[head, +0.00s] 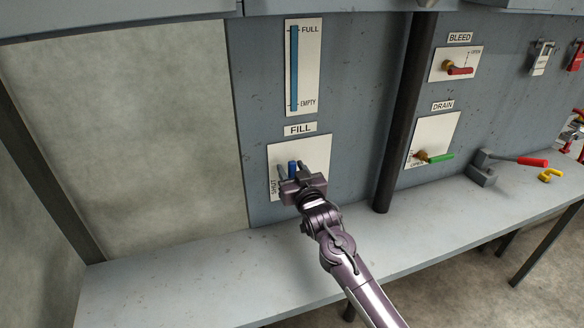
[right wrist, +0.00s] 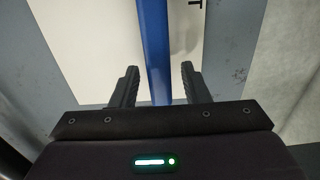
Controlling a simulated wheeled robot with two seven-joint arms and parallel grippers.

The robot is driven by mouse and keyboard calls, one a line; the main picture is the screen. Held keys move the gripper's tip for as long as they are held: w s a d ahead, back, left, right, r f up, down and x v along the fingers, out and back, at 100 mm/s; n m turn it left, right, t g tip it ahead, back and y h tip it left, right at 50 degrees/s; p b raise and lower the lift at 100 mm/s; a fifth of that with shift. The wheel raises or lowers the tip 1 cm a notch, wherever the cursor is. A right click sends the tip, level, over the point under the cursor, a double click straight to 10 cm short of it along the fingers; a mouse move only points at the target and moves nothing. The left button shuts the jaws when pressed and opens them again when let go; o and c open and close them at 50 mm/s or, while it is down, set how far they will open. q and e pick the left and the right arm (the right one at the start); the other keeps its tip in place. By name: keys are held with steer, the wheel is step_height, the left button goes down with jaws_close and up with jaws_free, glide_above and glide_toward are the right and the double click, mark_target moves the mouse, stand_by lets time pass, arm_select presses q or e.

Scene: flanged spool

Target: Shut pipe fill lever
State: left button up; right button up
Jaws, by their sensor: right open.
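The blue fill lever (head: 292,168) is on a white plate (head: 318,152) under the FILL label (head: 299,129). The word SHUT shows at the plate's lower left. My right gripper (head: 290,170) is at the lever, its fingers to either side of it. In the right wrist view, the lever (right wrist: 154,45) runs down between the two open fingers (right wrist: 157,82), with a gap on each side. My gripper's body hides the lower part of the lever and plate in the head view. My left gripper is not in view.
A FULL–EMPTY gauge (head: 294,66) with a blue column is above. A dark vertical pipe (head: 402,110) stands to the right. Further right are the red BLEED lever (head: 460,71), the green DRAIN lever (head: 440,158) and a red-handled lever (head: 531,162) on the bench (head: 200,283). The bench's left part is clear.

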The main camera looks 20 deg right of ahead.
steer(key=shift+w, duration=0.1)
steer(key=shift+c, duration=0.4)
jaws_close()
